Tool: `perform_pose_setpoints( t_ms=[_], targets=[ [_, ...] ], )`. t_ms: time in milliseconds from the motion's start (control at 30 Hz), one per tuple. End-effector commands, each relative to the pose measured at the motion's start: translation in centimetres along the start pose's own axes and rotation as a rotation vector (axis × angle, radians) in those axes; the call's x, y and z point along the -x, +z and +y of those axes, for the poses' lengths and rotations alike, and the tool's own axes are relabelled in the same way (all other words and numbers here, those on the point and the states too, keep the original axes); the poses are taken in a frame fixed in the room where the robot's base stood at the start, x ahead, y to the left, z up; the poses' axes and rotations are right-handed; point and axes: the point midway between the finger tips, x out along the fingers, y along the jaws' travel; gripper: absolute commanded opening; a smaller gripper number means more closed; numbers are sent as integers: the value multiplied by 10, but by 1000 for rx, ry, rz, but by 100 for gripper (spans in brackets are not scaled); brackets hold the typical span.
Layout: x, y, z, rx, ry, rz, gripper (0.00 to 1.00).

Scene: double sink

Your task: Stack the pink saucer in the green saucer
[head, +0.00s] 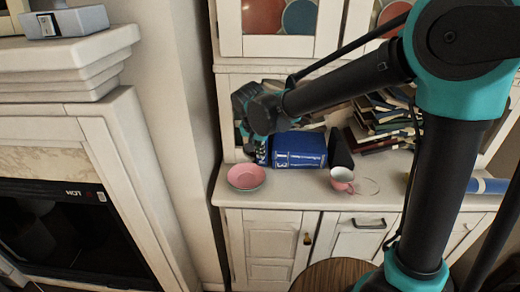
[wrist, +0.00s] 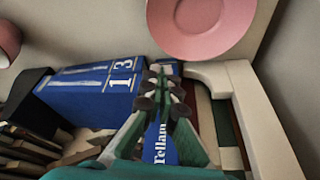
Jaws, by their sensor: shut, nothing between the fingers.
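The pink saucer (head: 246,176) lies on the cabinet top at its left end. A thin greenish edge shows along its lower rim in the head view; I cannot tell whether this is the green saucer under it. The pink saucer also shows at the top of the wrist view (wrist: 204,22), partly cut off. No other green saucer can be made out. My gripper (wrist: 160,88) is shut and empty. In the head view my gripper (head: 261,152) hangs behind and slightly right of the pink saucer, apart from it, beside the blue books.
A pink cup (head: 342,179) stands to the right on the cabinet top. Piled books (head: 385,120) lie farther back. The cabinet's front edge is clear between saucer and cup.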

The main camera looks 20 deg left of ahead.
Motion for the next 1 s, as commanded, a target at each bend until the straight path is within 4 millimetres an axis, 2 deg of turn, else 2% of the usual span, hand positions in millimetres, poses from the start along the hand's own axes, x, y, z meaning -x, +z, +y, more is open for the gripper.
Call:
perform_pose_setpoints(
  t_ms=[33,200,400,833,1000],
  targets=[
    [-10,0,0,-1,0,0,0],
    [-37,0,0,0,1,0,0],
    [-55,0,0,1,0,0,0],
    [-58,1,0,3,0,0,0],
    [-52,18,0,5,-1,0,0]
  ],
)
